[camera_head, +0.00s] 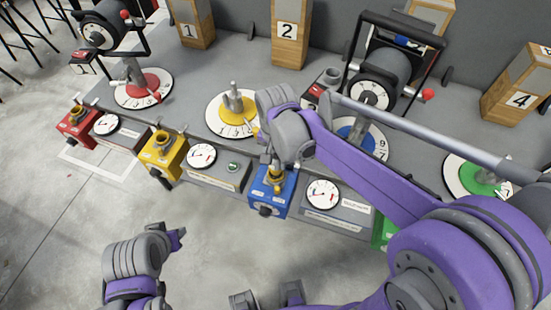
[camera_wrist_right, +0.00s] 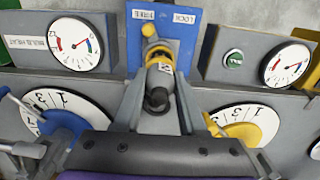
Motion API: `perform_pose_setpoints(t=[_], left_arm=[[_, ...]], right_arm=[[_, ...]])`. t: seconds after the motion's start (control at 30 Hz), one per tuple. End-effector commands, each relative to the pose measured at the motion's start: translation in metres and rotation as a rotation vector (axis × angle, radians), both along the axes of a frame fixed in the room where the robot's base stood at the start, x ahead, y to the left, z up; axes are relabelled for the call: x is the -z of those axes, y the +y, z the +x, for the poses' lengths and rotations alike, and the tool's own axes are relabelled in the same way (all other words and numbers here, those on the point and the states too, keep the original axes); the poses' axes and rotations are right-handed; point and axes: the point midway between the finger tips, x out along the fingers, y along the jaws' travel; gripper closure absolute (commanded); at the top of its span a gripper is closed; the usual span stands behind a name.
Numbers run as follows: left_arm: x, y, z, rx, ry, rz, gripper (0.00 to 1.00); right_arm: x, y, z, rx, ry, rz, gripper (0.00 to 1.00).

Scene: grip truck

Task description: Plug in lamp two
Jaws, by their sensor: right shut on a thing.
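My right gripper (camera_head: 276,160) is above the blue box (camera_head: 283,199) at the front edge of the bench. In the right wrist view its fingers (camera_wrist_right: 158,105) are shut on a grey plug (camera_wrist_right: 160,78). The plug lines up with the yellow socket (camera_wrist_right: 152,32) on the blue box; I cannot tell how deep it sits. The blue box carries FREE and LOCK labels. A wooden post marked 2 (camera_head: 290,32) stands at the back. My left arm's end (camera_head: 176,239) is low at the left, away from the bench, its jaw opening unclear.
A yellow box (camera_head: 163,155) and a red box (camera_head: 76,128) stand along the front edge, with gauges between. Lamp-like units stand at back left (camera_head: 100,32) and back right (camera_head: 390,68). Levers on numbered discs crowd the bench. The floor in front is clear.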

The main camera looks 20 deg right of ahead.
Motion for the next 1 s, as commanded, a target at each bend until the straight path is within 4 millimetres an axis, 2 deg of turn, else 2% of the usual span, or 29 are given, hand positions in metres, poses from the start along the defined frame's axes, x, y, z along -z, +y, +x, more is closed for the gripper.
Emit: perform_pose_setpoints(t=[1.0], left_arm=[[0.009, 0.0, -0.003, 0.0, 0.005, 0.0, 0.61]], right_arm=[[0.01, 0.0, 0.0, 0.0, 0.0, 0.0, 1.0]])
